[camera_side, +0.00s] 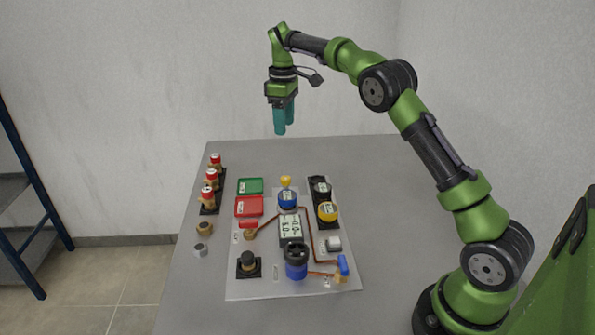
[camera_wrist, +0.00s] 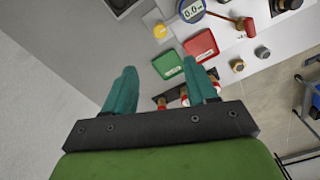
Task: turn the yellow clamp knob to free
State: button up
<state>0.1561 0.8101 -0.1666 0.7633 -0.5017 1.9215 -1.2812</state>
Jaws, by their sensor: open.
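Two yellow parts show in the side view, and I cannot tell for sure which is the clamp knob. One is a small yellow knob (camera_side: 286,182) just behind a blue gauge (camera_side: 288,200); it also shows in the wrist view (camera_wrist: 161,31), beside the gauge (camera_wrist: 191,10). The other is a round yellow-topped part (camera_side: 327,212) on a black strip at the right of the board. My gripper (camera_side: 280,131) has teal fingers pointing down, high above the far end of the table. In the wrist view it is open and empty (camera_wrist: 160,68), touching nothing. The knob's markings are too small to read.
Green (camera_side: 250,186) and red (camera_side: 249,206) trays lie left of the gauge. Several red-topped fittings (camera_side: 208,198) stand at the table's left edge. A black-topped blue part (camera_side: 296,262), a display block (camera_side: 291,228) and copper-coloured piping occupy the board. The table's far end is bare.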

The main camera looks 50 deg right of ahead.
aim_at(285, 177)
notch_tip(285, 177, down, 17)
jog(key=shift+r, duration=0.15)
jog(key=shift+c, duration=0.5)
jog(key=c, duration=1)
